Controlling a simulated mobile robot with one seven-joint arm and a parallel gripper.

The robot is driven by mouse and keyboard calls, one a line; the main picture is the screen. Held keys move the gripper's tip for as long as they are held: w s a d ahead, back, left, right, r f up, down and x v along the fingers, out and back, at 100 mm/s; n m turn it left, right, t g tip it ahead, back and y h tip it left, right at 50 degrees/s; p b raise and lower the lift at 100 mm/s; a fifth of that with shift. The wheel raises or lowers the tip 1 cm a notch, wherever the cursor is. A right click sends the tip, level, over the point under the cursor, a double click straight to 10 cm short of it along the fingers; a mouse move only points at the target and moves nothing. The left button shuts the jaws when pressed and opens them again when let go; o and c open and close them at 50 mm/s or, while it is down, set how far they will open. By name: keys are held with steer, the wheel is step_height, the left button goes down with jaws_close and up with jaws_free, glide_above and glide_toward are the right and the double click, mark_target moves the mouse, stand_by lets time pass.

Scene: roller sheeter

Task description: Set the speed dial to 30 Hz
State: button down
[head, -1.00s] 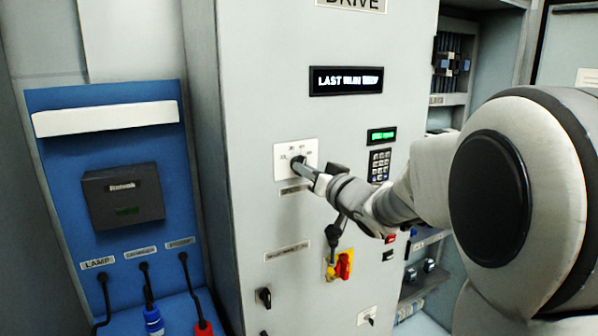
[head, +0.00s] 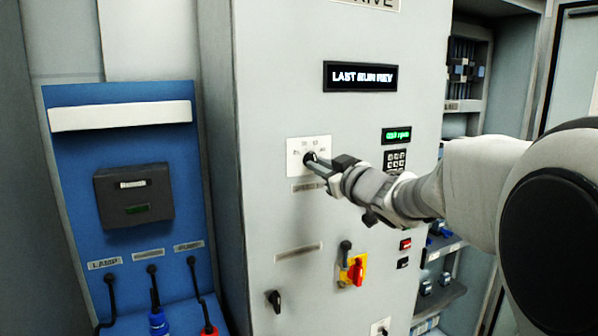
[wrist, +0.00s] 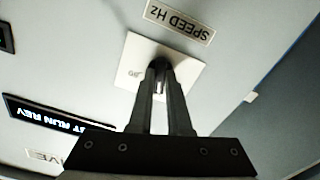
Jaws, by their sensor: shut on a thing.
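The speed dial (head: 307,157) is a small dark knob on a white square plate (head: 294,167) with printed numbers, on the grey drive cabinet front. My gripper (head: 311,162) reaches in from the right with its fingers shut on the knob. In the wrist view my gripper (wrist: 159,70) covers nearly all of the knob, so its pointer cannot be read. The white plate (wrist: 191,75) shows around the fingers with one number visible. A "SPEED Hz" label (wrist: 180,18) appears upside down beside the plate.
Above is a black display (head: 360,77) reading "LAST RUN REV". Below are a red-yellow switch (head: 354,270) and a black knob (head: 274,301). A blue panel (head: 75,210) with cables stands at left.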

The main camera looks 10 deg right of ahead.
stand_by(0.4)
steer(key=c, duration=0.9)
jaws_free()
steer(key=shift+o, duration=0.2)
steer(key=v, duration=1.7)
steer(key=shift+s+b, duration=0.15)
steer(key=shift+b, duration=0.15)
steer(key=shift+d, duration=0.1)
